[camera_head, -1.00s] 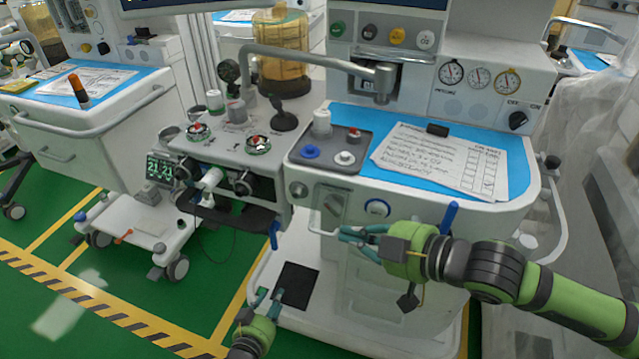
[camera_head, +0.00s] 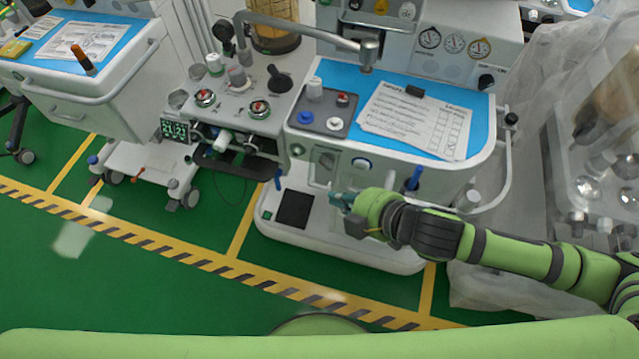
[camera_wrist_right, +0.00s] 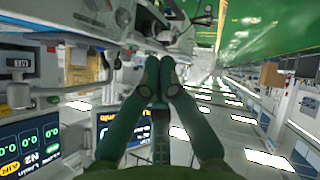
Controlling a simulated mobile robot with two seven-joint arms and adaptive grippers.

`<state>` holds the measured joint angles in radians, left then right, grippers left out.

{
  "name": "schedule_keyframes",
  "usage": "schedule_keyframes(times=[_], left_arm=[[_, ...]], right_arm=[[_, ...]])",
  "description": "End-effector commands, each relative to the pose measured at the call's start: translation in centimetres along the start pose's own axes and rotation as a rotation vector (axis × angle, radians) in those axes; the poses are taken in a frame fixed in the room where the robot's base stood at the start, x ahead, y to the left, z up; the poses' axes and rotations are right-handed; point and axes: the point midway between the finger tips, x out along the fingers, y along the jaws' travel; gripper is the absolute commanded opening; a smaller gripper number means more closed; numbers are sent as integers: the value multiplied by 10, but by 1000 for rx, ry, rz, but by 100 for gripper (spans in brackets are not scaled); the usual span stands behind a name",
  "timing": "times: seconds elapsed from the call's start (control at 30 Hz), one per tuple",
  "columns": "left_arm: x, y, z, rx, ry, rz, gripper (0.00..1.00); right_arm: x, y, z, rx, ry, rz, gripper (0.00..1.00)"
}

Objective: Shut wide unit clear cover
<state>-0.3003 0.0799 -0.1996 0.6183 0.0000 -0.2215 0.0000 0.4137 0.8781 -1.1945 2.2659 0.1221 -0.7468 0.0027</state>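The wide unit (camera_head: 390,258) is the white cart in the middle, with a blue top and a front panel. A small see-through cover (camera_head: 324,160) seems to be on its front panel, around a dial, left of a round blue-ringed knob. Its edges are faint, and I cannot tell how far it stands open. My right gripper (camera_head: 339,201) is in front of the panel, just below and right of the cover; contact is unclear. The right wrist view shows its two fingers (camera_wrist_right: 160,70) together with nothing between them. My left gripper is out of view.
Blue handles (camera_head: 415,178) stick out of the unit's front. A narrower cart (camera_head: 225,140) stands to the left, and a plastic-draped unit (camera_head: 580,160) to the right. Green floor (camera_head: 150,275) with yellow and striped lines is clear in front.

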Motion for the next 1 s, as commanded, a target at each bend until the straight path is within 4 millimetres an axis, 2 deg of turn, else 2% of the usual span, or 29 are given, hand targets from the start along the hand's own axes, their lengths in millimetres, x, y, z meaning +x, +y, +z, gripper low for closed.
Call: schedule_keyframes(times=[0.1,0.37,0.4,0.67,1.0], left_arm=[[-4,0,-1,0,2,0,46],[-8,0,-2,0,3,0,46],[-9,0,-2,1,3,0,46],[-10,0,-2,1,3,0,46],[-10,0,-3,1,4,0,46]], right_arm=[[26,1,-2,1,1,0,0],[78,1,-2,0,1,1,0],[82,1,6,0,-4,0,0],[100,1,25,1,-1,0,0],[103,0,28,1,1,0,0]])
